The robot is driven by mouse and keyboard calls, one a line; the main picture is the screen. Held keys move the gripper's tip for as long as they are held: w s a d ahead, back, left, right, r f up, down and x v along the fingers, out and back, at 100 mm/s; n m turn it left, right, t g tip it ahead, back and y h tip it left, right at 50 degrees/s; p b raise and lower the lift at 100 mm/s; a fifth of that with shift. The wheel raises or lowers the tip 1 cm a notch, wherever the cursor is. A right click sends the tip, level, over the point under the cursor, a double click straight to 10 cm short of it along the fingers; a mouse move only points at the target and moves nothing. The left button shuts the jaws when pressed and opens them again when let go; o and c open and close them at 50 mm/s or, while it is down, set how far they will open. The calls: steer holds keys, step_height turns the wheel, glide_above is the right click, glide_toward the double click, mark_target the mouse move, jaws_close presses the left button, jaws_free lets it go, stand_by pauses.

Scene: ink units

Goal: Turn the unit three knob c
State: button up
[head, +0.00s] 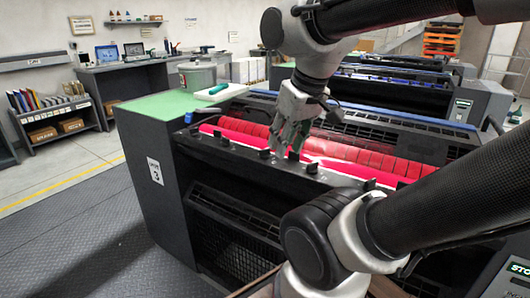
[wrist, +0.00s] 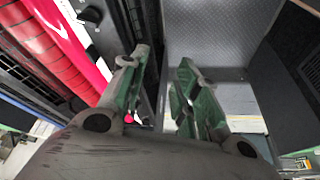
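The near ink unit (head: 155,171) is a dark press with a small white sign on its end; the sign's text is too small to be sure of. A row of small black knobs runs along its front rail, including one at the left (head: 217,132), one near my gripper (head: 264,153) and one further right (head: 369,184). I cannot tell which is knob c. My gripper (head: 290,138) hangs over the rail, fingers down, among the middle knobs. In the wrist view its green-padded fingers (wrist: 158,95) are apart, with no knob visibly held between them.
Red rollers (head: 350,155) lie behind the rail. A green top (head: 175,104) at the unit's left carries a grey bucket (head: 197,75) and a white-and-green item (head: 221,91). Another press stands behind. The floor (head: 75,240) in front left is clear.

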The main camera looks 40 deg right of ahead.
steer(key=m+g, duration=0.5)
steer(key=m, duration=0.7)
glide_above(265, 153)
steer(key=s+d, duration=0.1)
steer(key=f, duration=0.5)
steer(key=shift+s+d, duration=0.2)
steer(key=m, duration=0.1)
steer(key=w+r+m, duration=0.1)
steer(key=w+m, duration=0.1)
steer(key=shift+d+r+m+t, duration=0.2)
steer(key=shift+r+m+t, duration=0.1)
steer(key=shift+m+t, duration=0.1)
steer(key=shift+r+m, duration=0.1)
steer(key=shift+m, duration=0.6)
steer(key=shift+f+m, duration=0.25)
steer(key=shift+m, duration=0.45)
step_height(265, 153, down, 7)
steer(key=shift+f, duration=0.2)
steer(key=shift+c, duration=0.3)
